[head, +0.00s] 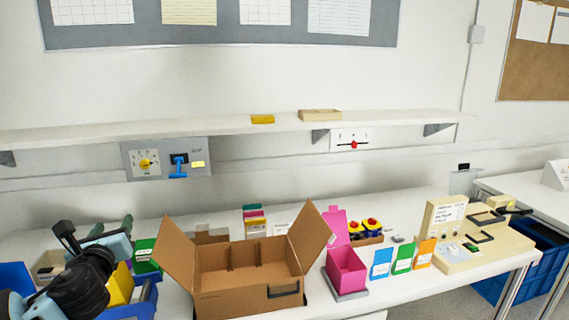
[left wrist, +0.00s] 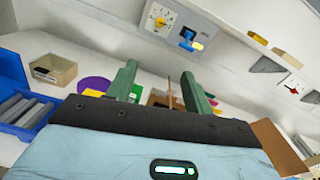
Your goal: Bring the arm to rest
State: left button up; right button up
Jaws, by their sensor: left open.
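My left gripper (head: 112,234) is at the lower left of the head view, low over the left end of the table. In the left wrist view its green fingers (left wrist: 157,72) stand apart with nothing held between them. The grey wall panel (head: 197,172) has a dial with a yellow knob (head: 145,163) and a blue handle (head: 178,166). The panel is beyond and above the gripper, apart from it. The yellow knob (left wrist: 160,22) and blue handle (left wrist: 187,38) also show in the left wrist view. My right gripper is not in view.
An open cardboard box (head: 245,300) stands on the table right of my left arm. A blue bin (left wrist: 30,125) is at the left in the left wrist view. A shelf (head: 220,126) runs above the panel. A white plate with a red knob (head: 353,145) is farther right.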

pick_arm(q)
jog(key=s+d+f+n+g+h, duration=0.2)
jog(key=s+d+f+n, duration=0.25)
jog(key=f, duration=0.45)
jog(key=s+d+f+n+g+h, duration=0.1)
jog(key=s+d+f+n+h, duration=0.15)
jog(key=d+f, duration=0.45)
jog(key=s+d+f+n+g+h, duration=0.25)
jog(key=s+f+n, duration=0.2)
jog(key=f, duration=0.55)
jog(key=s+d+f+n+g, duration=0.1)
jog(key=s+f+n, duration=0.7)
jog(key=s, duration=0.5)
jog(key=s+d+f+n+g, duration=0.1)
jog(key=s+d+f+n, duration=0.1)
jog(key=s+f+n, duration=0.6)
jog(key=s+n, duration=0.1)
jog(key=s, duration=0.3)
jog(key=shift+s, duration=0.35)
jog(key=shift+c, duration=0.2)
jog(key=shift+c, duration=1.2)
jog(key=shift+s+a, duration=0.1)
jog(key=shift+c, duration=0.2)
